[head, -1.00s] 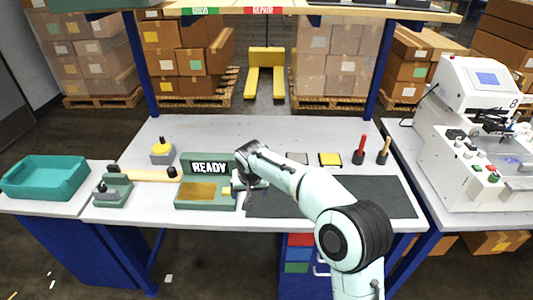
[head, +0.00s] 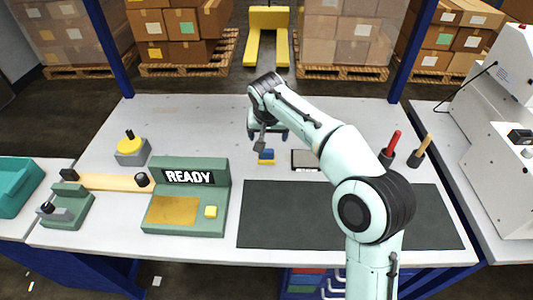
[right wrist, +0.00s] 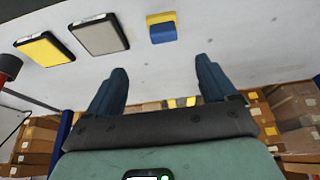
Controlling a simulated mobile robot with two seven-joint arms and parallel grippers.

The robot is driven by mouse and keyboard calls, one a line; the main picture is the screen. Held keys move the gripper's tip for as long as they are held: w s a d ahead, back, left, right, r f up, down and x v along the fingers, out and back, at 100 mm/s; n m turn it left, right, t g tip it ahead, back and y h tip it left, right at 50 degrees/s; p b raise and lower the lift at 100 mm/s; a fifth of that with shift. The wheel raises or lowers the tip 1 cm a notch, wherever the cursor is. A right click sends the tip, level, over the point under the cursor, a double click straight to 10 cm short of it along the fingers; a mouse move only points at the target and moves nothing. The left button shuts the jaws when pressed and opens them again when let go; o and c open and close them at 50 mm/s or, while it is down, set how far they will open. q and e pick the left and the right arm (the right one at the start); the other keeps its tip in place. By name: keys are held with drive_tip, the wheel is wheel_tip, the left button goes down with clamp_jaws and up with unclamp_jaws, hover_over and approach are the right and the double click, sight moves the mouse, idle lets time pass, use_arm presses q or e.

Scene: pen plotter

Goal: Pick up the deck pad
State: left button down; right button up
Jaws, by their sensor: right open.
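Candidates for the deck pad lie at the back of the white table; I cannot tell for sure which one is meant. A small yellow-and-blue block (head: 266,157) lies just below my right gripper (head: 269,138). A grey flat pad with a dark edge (head: 306,160) lies to its right. In the right wrist view the block (right wrist: 162,30) is ahead of and between the open fingers (right wrist: 160,76), apart from them. The grey pad (right wrist: 98,36) and a yellow pad with a dark edge (right wrist: 45,50) lie left of it. My arm hides the yellow pad in the head view. My left gripper is not in view.
A green READY box (head: 188,195) with a yellow button stands left of a dark mat (head: 330,225). A yellow-topped device (head: 133,149) is at the back left. Red and wooden-handled tools (head: 391,148) stand at the right. A white machine (head: 500,130) stands far right.

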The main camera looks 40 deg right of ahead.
sight(266, 151)
drive_tip(key=b+x, duration=0.1)
drive_tip(key=x, duration=0.7)
drive_tip(key=shift+w+f+b, duration=0.1)
drive_tip(key=shift+f+b, duration=0.3)
drive_tip(key=x, duration=0.3)
drive_tip(key=b+x, duration=0.1)
drive_tip(key=x, duration=0.1)
drive_tip(key=shift+w+f, duration=0.2)
drive_tip(key=shift+w, duration=0.2)
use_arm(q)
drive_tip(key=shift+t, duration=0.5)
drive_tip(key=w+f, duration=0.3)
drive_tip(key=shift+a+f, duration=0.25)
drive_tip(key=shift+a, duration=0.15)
use_arm(e)
drive_tip(key=c, duration=1.1)
